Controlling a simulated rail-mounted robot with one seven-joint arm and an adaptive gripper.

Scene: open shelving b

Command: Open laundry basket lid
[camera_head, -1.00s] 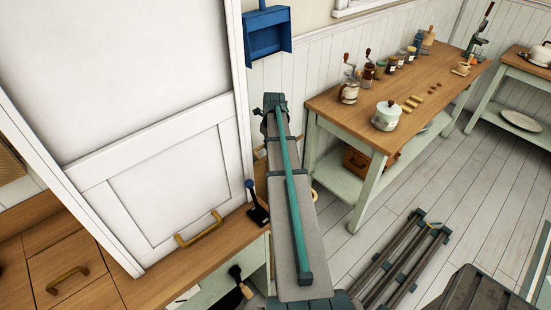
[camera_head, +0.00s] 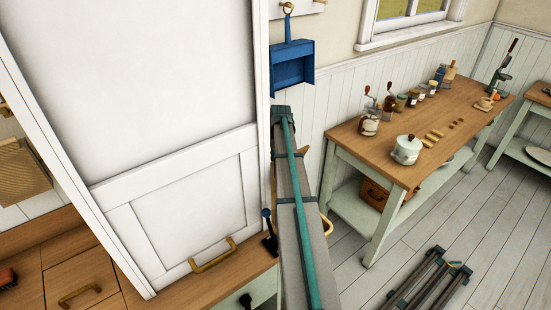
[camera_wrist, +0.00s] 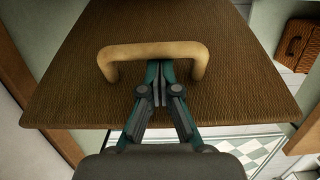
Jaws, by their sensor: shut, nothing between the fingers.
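In the wrist view, a brown woven lid (camera_wrist: 90,85) fills the middle and tapers away toward the top. A tan curved handle (camera_wrist: 150,50) is fixed across it. My gripper (camera_wrist: 159,78) is shut and empty, its fingertips just below the handle bar and between its two ends. The picture does not settle whether the fingertips touch the handle or the lid. In the head view, my arm reaches away beside a tall white door, and my gripper and the woven lid cannot be made out there.
The white door (camera_head: 170,100) stands close left of my arm. A blue dustpan (camera_head: 292,65) hangs on the wall beyond it. A wooden table (camera_head: 360,150) with a pot (camera_head: 407,150) and grinders stands at right. In the wrist view, a small wicker basket (camera_wrist: 296,45) lies at upper right.

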